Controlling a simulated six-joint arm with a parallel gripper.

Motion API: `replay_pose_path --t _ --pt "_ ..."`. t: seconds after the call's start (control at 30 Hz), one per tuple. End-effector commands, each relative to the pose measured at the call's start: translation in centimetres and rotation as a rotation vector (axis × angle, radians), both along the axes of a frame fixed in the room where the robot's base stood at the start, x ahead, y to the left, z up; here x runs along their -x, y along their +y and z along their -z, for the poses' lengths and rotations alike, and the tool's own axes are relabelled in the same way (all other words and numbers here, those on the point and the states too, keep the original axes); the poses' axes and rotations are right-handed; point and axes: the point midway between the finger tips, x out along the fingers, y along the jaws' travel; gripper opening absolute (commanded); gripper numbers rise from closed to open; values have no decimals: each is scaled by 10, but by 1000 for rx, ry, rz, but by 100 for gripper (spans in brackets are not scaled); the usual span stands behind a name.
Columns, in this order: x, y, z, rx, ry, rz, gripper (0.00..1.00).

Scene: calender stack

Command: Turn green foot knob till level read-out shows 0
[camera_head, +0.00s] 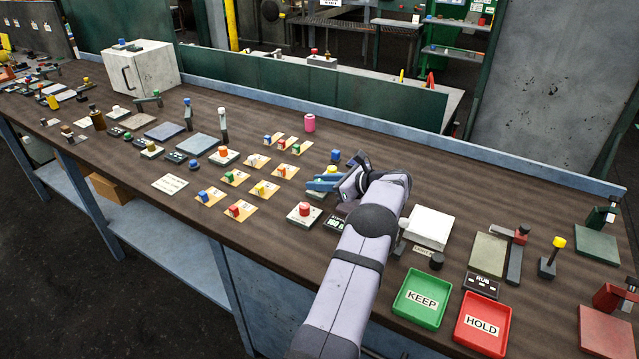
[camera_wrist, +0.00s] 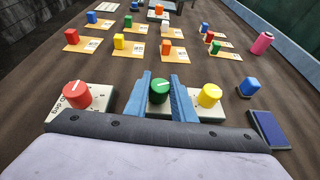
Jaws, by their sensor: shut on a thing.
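The green foot knob (camera_wrist: 159,91) stands upright in the middle of the wrist view, with a pale mark on its top. My gripper (camera_wrist: 159,97) is shut on it, one blue finger on each side. In the head view my gripper (camera_head: 323,183) is low over the bench and mostly hides the green knob. A dark read-out panel (camera_head: 337,222) lies next to the red knob in the head view; its digits are too small to read.
A red knob (camera_wrist: 77,95) on a pale plate stands left of my gripper, and a yellow knob (camera_wrist: 209,95) stands close on the right. Several coloured blocks on tan cards stand beyond.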

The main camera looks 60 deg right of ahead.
Motion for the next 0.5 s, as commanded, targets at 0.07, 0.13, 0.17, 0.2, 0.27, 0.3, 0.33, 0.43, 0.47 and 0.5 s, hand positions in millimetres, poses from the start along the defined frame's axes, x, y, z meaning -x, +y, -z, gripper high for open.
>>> replay_pose_path --t 0.07,0.13,0.17,0.2,0.27,0.3,0.33,0.43,0.47,0.5 --pt "-1 -1 -3 3 -3 -2 0" --pt "-1 -1 -3 3 -2 -2 0" --pt "-1 -1 -3 3 -2 -2 0" --pt "-1 -1 -3 3 -2 -2 0" --pt "-1 -1 -3 3 -2 -2 0" --pt "-1 -1 -3 4 -2 -2 0" --pt "-1 -1 -3 5 -2 -2 30" --pt "0 0 -2 3 -1 -2 42" --pt "0 0 -2 3 -1 -2 42" --pt "0 0 -2 2 -1 -2 42"
